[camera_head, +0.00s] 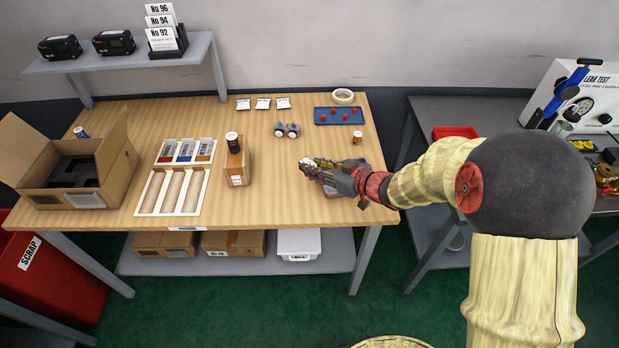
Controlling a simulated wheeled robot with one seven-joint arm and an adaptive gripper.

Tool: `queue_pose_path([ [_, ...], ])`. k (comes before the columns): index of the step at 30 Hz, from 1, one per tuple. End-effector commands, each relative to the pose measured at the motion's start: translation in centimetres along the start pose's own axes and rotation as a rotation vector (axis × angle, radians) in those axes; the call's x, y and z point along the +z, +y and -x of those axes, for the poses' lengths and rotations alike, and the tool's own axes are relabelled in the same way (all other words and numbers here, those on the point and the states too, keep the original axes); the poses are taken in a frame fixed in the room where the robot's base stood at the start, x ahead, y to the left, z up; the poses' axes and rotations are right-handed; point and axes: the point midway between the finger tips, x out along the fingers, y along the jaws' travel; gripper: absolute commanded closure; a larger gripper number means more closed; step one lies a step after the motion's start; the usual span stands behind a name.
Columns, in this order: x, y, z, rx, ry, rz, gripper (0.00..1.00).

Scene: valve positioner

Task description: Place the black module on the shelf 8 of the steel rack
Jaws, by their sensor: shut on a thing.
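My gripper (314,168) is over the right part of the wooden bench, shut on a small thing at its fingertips. That thing is mostly hidden by the fingers, and I cannot tell what it is. Two black box-like modules (60,47) and (114,42) sit side by side on the grey raised shelf at upper left, far from my gripper. No steel rack with a shelf marked 8 can be made out.
The wooden bench (225,205) holds an open cardboard box (115,165), a white compartment tray (150,207), a small carton (236,170) with a black-topped jar, and a blue tray (325,120). A grey side table (425,115) stands right, and a red scrap bin (60,285) lower left.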

Motion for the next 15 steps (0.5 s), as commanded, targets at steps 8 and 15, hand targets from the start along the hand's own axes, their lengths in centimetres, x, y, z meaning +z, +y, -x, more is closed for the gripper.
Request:
queue_pose_path([
  [8, 2.8, 1.1, -4.3, -0.001, -0.002, -0.002, 1.0],
  [15, 3.4, 1.5, -5.4, -0.001, -0.001, -0.001, 1.0],
])
